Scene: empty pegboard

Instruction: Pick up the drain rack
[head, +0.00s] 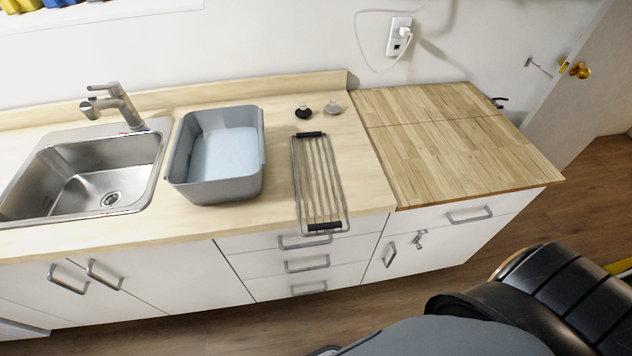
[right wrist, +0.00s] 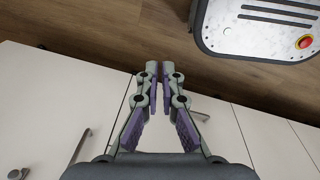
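The drain rack (head: 320,185) is a long wire rack with dark end grips. It lies on the wooden counter in the head view, to the right of the grey basin, with its near end close to the counter's front edge. Neither gripper is seen near it. My right gripper (right wrist: 160,70) shows only in the right wrist view. Its fingertips are nearly together, with a thin gap and nothing between them. It points down in front of white cabinet fronts and the floor. My left gripper is not in view. The rack is not seen in the right wrist view.
A steel sink (head: 85,175) with a faucet (head: 117,104) is at the left. A grey basin (head: 183,180) stands between sink and rack. Two small stoppers, dark (head: 303,112) and grey (head: 333,108), sit behind the rack. A butcher-block top (head: 450,145) at the right is clear.

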